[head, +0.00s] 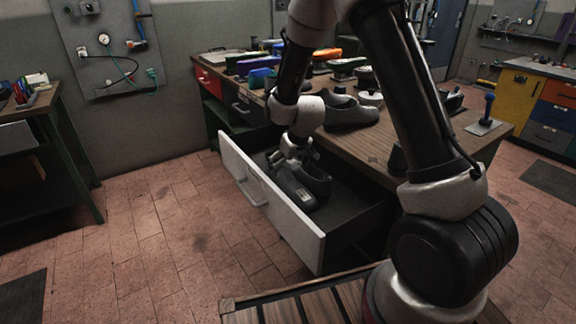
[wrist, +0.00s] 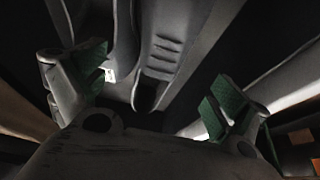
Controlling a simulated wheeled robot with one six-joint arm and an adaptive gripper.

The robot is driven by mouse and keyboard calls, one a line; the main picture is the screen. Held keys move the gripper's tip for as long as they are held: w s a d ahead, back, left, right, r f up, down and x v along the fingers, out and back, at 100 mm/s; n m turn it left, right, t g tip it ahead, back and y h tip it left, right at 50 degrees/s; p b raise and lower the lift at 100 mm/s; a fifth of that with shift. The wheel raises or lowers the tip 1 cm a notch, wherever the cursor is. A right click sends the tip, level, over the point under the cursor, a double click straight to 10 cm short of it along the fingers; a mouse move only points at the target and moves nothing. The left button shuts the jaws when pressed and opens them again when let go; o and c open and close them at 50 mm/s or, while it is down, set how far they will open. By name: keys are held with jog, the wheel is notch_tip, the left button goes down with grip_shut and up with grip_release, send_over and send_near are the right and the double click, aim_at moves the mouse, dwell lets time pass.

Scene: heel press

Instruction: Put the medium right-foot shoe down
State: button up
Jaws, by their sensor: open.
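Two dark grey shoes lie in the open drawer (head: 345,212) in the head view: one with a pale label (head: 297,193) and one beside it to the right (head: 314,178). I cannot read the label or tell which is the medium right-foot shoe. My gripper (head: 291,158) is low over the drawer, just above the shoes' far end. In the wrist view my gripper (wrist: 158,88) is open, its green-padded fingers apart. A grey shoe with ridges (wrist: 168,48) lies below and between them, with no finger visibly closed on it. Its far part is hidden.
The workbench (head: 385,150) behind the drawer holds another dark shoe (head: 347,113) and several coloured items. The drawer's white front (head: 262,200) stands up as an edge. A blue-knobbed lever (head: 487,112) is at the bench's right. The tiled floor at left is clear.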

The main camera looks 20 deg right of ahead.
jog(key=shift+r, duration=0.2)
jog(key=s+d+r+m, duration=0.1)
jog(key=s+d+r, duration=0.3)
jog(key=s+r, duration=0.6)
jog(key=s+d+r+m, duration=0.1)
jog(key=s+d+r, duration=0.45)
jog(key=r, duration=0.75)
jog(key=s+d+r, duration=0.2)
jog(key=s, duration=0.7)
jog(key=s+d+r+m+h, duration=0.1)
jog(key=s+d+r, duration=0.1)
jog(key=s, duration=0.7)
jog(key=shift+s+d+r+m, duration=0.3)
jog(key=shift+d+r, duration=0.05)
jog(key=shift+d, duration=0.35)
